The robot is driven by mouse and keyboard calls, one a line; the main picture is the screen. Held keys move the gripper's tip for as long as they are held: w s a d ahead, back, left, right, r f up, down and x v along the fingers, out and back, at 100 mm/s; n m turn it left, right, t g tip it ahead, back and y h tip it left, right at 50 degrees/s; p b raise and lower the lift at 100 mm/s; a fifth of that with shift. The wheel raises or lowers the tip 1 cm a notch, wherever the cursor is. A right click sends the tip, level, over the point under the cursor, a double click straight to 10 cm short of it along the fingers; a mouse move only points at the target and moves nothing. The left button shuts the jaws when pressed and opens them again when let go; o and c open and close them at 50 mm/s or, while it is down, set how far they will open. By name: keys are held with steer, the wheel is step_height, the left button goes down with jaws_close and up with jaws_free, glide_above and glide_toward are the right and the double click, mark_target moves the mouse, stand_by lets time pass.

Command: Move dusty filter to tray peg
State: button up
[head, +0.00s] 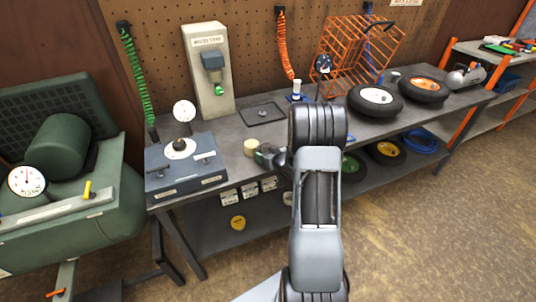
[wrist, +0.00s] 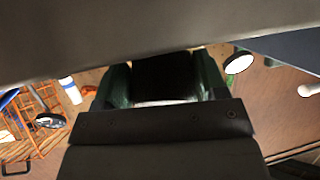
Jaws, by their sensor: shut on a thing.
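My gripper (head: 272,155) is partly hidden behind my arm, over the front of the workbench. A small cream, round piece (head: 252,147), which looks like the dusty filter, is at its fingertips. In the wrist view my gripper's greenish fingers (wrist: 163,88) flank a dark gap with a pale strip; the filter is hard to make out there. A flat dark tray (head: 277,112) with a small peg at its middle lies on the bench, behind and slightly right of the filter. I cannot tell the filter's exact height above the bench.
A grey-blue box (head: 187,179) with a dark knob on a white disc stands left of the gripper. A grey post (head: 208,72) rises behind it. An orange wire basket (head: 355,50) and wheels (head: 375,100) are at the right.

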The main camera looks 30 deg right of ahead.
steer(key=shift+w+a+f, duration=0.1)
steer(key=shift+a+f, duration=0.25)
steer(key=shift+f, duration=0.1)
steer(key=o, duration=0.9)
steer(key=shift+w, duration=0.1)
steer(key=o, duration=0.4)
steer(key=shift+d+r, duration=0.1)
steer(key=shift+r, duration=0.1)
steer(key=shift+r, duration=0.1)
steer(key=v, duration=1.2)
